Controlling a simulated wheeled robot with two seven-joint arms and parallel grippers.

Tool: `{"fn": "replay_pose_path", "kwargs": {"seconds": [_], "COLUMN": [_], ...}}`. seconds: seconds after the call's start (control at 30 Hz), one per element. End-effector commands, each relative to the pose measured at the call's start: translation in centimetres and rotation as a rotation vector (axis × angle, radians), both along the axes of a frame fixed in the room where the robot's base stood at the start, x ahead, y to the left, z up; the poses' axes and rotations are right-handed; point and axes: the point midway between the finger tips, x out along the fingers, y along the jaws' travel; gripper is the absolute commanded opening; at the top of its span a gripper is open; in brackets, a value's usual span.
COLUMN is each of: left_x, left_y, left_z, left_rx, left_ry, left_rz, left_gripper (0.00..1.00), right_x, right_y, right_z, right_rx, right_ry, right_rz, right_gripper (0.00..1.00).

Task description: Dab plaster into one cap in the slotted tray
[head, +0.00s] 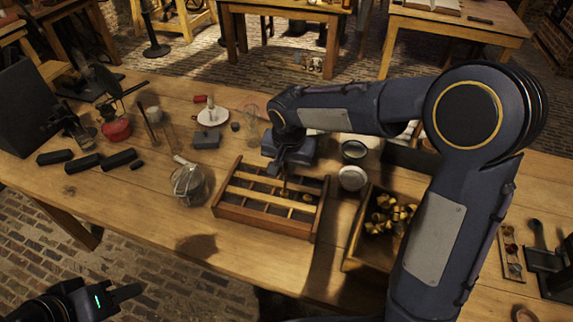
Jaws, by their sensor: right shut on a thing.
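The slotted wooden tray (263,218) sits on the workbench near the middle, with pale slats across it. A small round brownish cap (307,198) shows in its right part. My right gripper (283,174) is over the tray's right half, shut on a thin tool (284,188) that points down into the tray. The tool is mostly hidden, and I cannot tell whether its tip touches a cap. A round vessel with a whitish top (352,178) stands right of the tray; its contents are unclear. My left gripper (128,293) is at the lower left, away from the bench; its jaw gap is unclear.
A wooden box of brass-coloured pieces (357,236) stands right of the tray, partly behind my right arm. The bench front left of the tray is clear.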

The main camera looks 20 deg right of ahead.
Motion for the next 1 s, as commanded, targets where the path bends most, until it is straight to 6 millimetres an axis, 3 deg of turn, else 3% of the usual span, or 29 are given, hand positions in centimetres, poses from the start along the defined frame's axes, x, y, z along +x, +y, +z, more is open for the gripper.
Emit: {"fn": "replay_pose_path", "kwargs": {"seconds": [0.37,1.0], "left_x": [0.0,0.0], "left_y": [0.0,0.0], "left_z": [0.1,2.8], "left_rx": [0.0,0.0], "left_ry": [0.0,0.0], "left_rz": [0.0,0.0], "left_gripper": [0.36,0.36], "right_x": [0.0,0.0], "right_y": [0.0,0.0], "right_z": [0.2,3.9], "right_rx": [0.0,0.0], "right_ry": [0.0,0.0], "right_rz": [0.0,0.0], "right_gripper": [0.0,0.0]}}
